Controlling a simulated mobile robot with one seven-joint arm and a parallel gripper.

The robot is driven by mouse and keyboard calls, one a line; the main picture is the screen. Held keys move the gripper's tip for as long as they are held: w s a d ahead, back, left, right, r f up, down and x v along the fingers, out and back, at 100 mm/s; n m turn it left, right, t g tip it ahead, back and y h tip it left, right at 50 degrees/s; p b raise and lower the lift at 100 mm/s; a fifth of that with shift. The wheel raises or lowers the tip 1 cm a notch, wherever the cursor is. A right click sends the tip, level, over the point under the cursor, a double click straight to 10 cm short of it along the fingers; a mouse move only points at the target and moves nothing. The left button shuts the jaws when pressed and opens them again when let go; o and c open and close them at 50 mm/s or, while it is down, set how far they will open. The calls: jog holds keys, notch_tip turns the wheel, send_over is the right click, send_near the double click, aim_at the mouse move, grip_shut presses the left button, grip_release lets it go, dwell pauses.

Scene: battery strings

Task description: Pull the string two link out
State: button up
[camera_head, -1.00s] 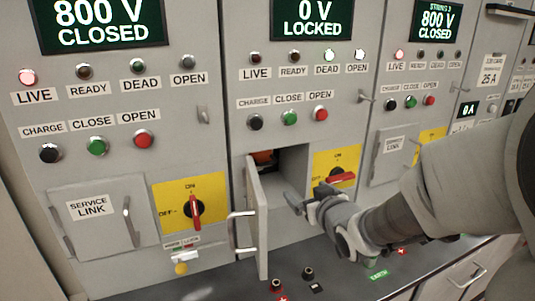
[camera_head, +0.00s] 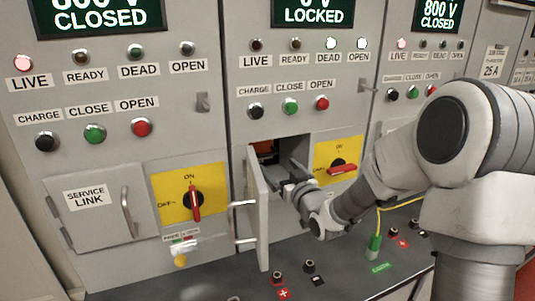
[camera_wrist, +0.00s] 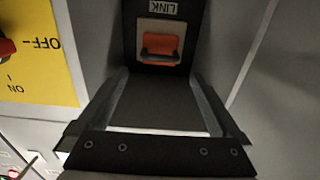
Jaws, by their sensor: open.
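The string two link shows in the wrist view as an orange handle (camera_wrist: 160,46) on a pale plate, under an upside-down LINK label (camera_wrist: 168,7). It sits inside the open compartment (camera_head: 292,146) of the middle panel. In the head view only a bit of orange (camera_head: 265,147) shows behind the door edge. The compartment door (camera_head: 258,212) stands swung out to the left. My gripper (camera_wrist: 158,95) is open and empty, its two fingers pointing into the compartment with the handle ahead between them. It is apart from the handle. In the head view my gripper (camera_head: 290,178) is at the opening.
The yellow rotary switch (camera_head: 338,160) is just right of the opening, its red handle turned toward OFF. The open door's handle (camera_head: 243,222) sticks out left. A black counter (camera_head: 330,270) with terminals and a green earth plug (camera_head: 374,247) lies below.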

aim_at(268, 155)
jog(key=p+x, duration=0.1)
jog(key=x, duration=0.7)
jog(key=shift+w+a, duration=0.15)
jog(key=shift+w, duration=0.15)
grip_shut()
